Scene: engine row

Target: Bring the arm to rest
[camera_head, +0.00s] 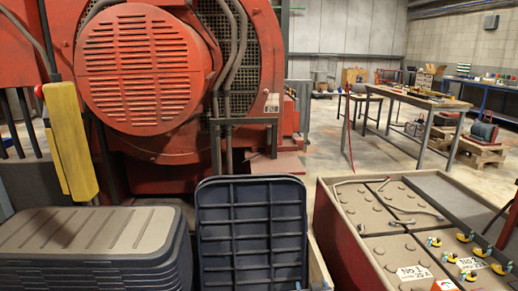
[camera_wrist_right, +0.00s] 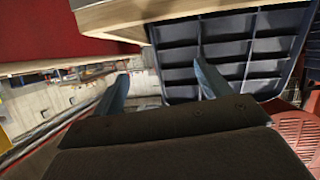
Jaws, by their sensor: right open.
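My right gripper (camera_wrist_right: 160,85) shows in the right wrist view, its two blue-grey fingers spread wide apart. I see nothing held between them. Beyond the fingers is a dark ribbed panel (camera_wrist_right: 228,62), with a pale edge or beam (camera_wrist_right: 120,14) across the top. I cannot tell the gap between the fingers and the panel. In the head view I cannot clearly make out the right gripper. My left gripper is in neither view.
The head view shows a dark ribbed panel (camera_head: 251,240) standing upright, stacked grey lids (camera_head: 85,235) at left and a red-walled battery box (camera_head: 345,245) at right. A big red engine (camera_head: 148,68) stands behind. Open floor and a workbench (camera_head: 425,100) lie farther back right.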

